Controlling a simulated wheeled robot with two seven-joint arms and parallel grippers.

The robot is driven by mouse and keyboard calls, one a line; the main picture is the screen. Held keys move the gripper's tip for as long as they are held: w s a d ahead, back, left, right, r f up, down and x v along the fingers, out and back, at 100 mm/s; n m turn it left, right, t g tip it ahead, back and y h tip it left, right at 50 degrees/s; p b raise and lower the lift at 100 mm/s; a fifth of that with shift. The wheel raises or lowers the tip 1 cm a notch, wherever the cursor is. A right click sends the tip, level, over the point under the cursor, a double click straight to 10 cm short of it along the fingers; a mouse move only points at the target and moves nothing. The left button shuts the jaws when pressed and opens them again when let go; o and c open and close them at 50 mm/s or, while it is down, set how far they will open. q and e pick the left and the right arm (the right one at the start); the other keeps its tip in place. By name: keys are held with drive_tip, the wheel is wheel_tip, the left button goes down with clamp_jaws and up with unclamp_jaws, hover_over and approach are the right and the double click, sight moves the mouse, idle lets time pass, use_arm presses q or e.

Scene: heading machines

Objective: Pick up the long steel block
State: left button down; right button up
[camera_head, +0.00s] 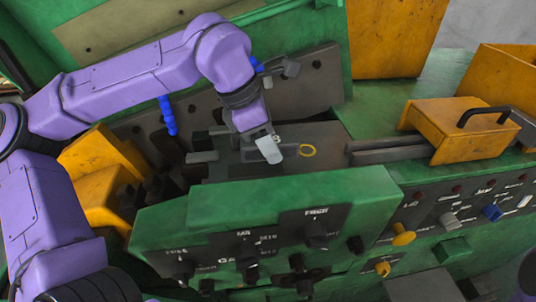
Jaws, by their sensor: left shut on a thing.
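My left arm is purple and reaches in from the left, bending down over the machine's middle. My left gripper (268,150) points down at the dark metal bed behind the green control panel. It is shut on a grey metal piece, which seems to be the long steel block (203,157); its grey end shows to the left of the gripper. The gripper and wrist hide much of the block, so I cannot tell whether it is clear of the bed. My right gripper is not in view.
A green control panel (290,200) with knobs stands in front of the gripper. To the right are grey bars (388,151) and a yellow cover (462,128) with a black handle. Blue pipes (168,116) stand behind.

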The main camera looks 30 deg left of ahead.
sight(253, 142)
use_arm(q)
drive_tip(key=s+d+r+b, duration=0.2)
drive_tip(key=s+r+b, duration=0.3)
drive_tip(key=s, duration=0.2)
drive_tip(key=s+d+r+b, duration=0.3)
drive_tip(key=s+r+b, duration=0.1)
drive_tip(key=s+b, duration=0.25)
drive_tip(key=w+a+f+p, duration=0.1)
drive_tip(key=w+a+f, duration=0.1)
drive_tip(key=w, duration=0.1)
drive_tip(key=w+a+f+p, duration=0.1)
drive_tip(key=w+a+f, duration=0.2)
drive_tip(key=w, duration=0.1)
drive_tip(key=w+a+f+p, duration=0.2)
drive_tip(key=w+f, duration=0.1)
drive_tip(key=w, duration=0.1)
drive_tip(key=shift+w+a+f, duration=0.15)
drive_tip(key=shift+w+f, duration=0.05)
drive_tip(key=shift+w, duration=0.05)
drive_tip(key=f, duration=0.2)
drive_tip(key=f+p, duration=0.1)
drive_tip(key=shift+w+a+f, duration=0.15)
drive_tip(key=shift+w+f, duration=0.1)
drive_tip(key=shift+f, duration=0.3)
drive_tip(key=c, duration=0.6)
unclamp_jaws()
drive_tip(key=shift+c, duration=0.2)
drive_tip(key=shift+s, duration=0.1)
